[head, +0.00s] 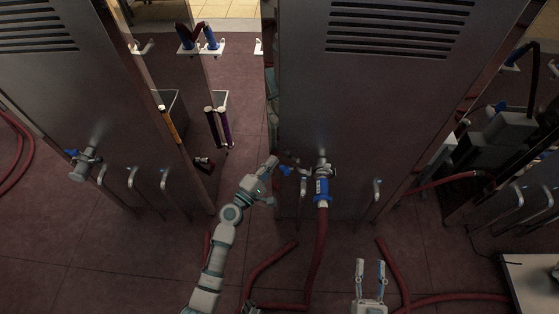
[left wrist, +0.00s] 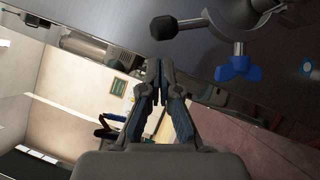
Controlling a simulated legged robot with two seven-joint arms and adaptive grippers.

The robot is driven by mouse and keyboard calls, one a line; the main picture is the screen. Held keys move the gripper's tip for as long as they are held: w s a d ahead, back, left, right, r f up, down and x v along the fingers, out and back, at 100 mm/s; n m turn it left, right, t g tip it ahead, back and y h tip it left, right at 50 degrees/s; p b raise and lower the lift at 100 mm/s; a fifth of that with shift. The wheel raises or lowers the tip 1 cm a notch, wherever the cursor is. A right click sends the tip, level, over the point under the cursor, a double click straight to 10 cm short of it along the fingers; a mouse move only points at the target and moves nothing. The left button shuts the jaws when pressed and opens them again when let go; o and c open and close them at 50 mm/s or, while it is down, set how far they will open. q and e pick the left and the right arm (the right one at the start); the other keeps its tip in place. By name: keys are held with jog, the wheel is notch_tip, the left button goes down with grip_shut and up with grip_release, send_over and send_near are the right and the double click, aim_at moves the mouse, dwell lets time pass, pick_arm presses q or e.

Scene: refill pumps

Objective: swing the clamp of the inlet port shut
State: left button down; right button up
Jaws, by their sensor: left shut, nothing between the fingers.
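The inlet port (head: 321,167) sticks out of the front of the middle cabinet, with a blue-collared hose end (head: 321,188) at it. A blue wing nut of the clamp (head: 287,171) shows to the left of the port, just right of my left gripper (head: 272,163). In the left wrist view a metal fitting, a rod with a black knob and a blue wing nut (left wrist: 239,68) show at the upper right. My left gripper's fingers (left wrist: 160,65) are together and empty, apart from the nut. My right gripper (head: 369,266) is open and empty, low in front of the cabinet.
A red hose (head: 317,240) hangs from the port to the floor, where more hoses lie. Metal hooks (head: 377,190) stick out of the cabinet beside the port. The left cabinet (head: 110,100) carries another fitting with a blue nut (head: 72,154). A light table (head: 530,280) stands at lower right.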

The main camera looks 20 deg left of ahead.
pick_arm(q)
jog(key=shift+w+d+r+p, duration=0.15)
jog(key=shift+w+d+r, duration=0.15)
jog(key=shift+d, duration=0.25)
jog(key=shift+w+d+r+p, duration=0.15)
jog(key=shift+w+d+r, duration=0.1)
jog(key=shift+d, duration=0.3)
pick_arm(e)
jog(key=shift+w+a+f+g, duration=0.15)
jog(key=shift+w+f+g, duration=0.1)
jog(key=shift+f+g, duration=0.6)
